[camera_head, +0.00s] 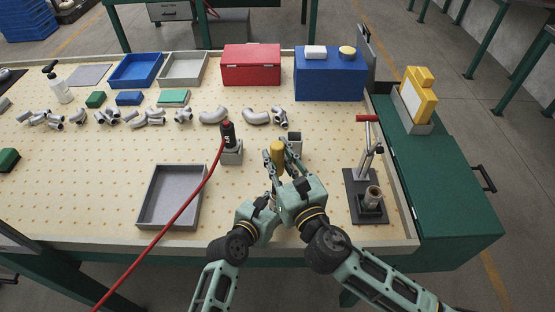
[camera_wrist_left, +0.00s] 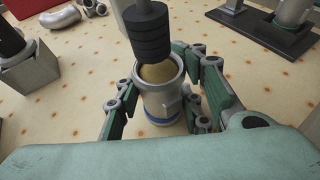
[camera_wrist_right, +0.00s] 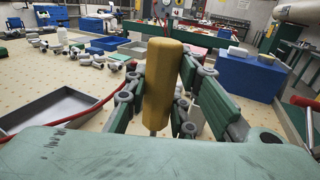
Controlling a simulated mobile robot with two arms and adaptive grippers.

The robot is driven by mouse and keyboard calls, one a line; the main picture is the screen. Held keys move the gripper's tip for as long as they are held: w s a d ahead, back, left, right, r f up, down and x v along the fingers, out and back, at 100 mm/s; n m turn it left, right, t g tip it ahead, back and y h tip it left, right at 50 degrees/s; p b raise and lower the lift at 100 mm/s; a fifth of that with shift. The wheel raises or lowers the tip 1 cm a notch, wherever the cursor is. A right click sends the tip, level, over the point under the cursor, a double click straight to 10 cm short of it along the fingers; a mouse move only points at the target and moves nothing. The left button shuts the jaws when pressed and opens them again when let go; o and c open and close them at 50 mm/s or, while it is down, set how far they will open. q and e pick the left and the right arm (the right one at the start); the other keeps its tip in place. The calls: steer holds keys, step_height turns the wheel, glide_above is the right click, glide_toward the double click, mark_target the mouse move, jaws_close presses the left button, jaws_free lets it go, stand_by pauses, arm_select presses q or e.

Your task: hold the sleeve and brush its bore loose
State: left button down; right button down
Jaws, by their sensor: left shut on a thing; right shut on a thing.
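The sleeve (camera_wrist_left: 163,104) is a grey metal cylinder with a blue band near its base, upright in the left wrist view. My left gripper (camera_wrist_left: 168,84) is shut around it, a finger on each side. Its bore (camera_wrist_left: 158,72) shows a tan filling. A dark ribbed brush head (camera_wrist_left: 150,36) hangs over the bore's far edge; I cannot tell whether it touches. My right gripper (camera_wrist_right: 163,75) is shut on the brush's yellow handle (camera_wrist_right: 164,80), which stands nearly upright. The handle also shows in the head view (camera_head: 277,157), where the sleeve is hidden behind my grippers.
A black tool on a grey block (camera_head: 231,155) trails a red hose (camera_head: 184,210) across the front left. A grey tray (camera_head: 146,213) lies left, a red-handled press (camera_head: 353,195) right. Pipe fittings (camera_head: 213,116) and boxes (camera_head: 251,72) line the back.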

mark_target(277, 144)
arm_select(q)
steer(key=shift+s+a+f, duration=0.15)
steer(key=shift+f, duration=0.25)
arm_select(e)
steer(key=shift+r, duration=2.45)
arm_select(q)
steer(key=c, duration=1.7)
jaws_free()
steer(key=o, duration=0.6)
arm_select(e)
steer(key=shift+w+f, duration=0.1)
arm_select(q)
steer(key=shift+o, duration=0.3)
steer(key=shift+r, duration=0.15)
steer(key=shift+r, duration=0.1)
steer(key=v, duration=1.1)
steer(key=shift+s+a+r, duration=0.1)
steer(key=shift+s+r, duration=0.1)
steer(key=shift+s, duration=0.05)
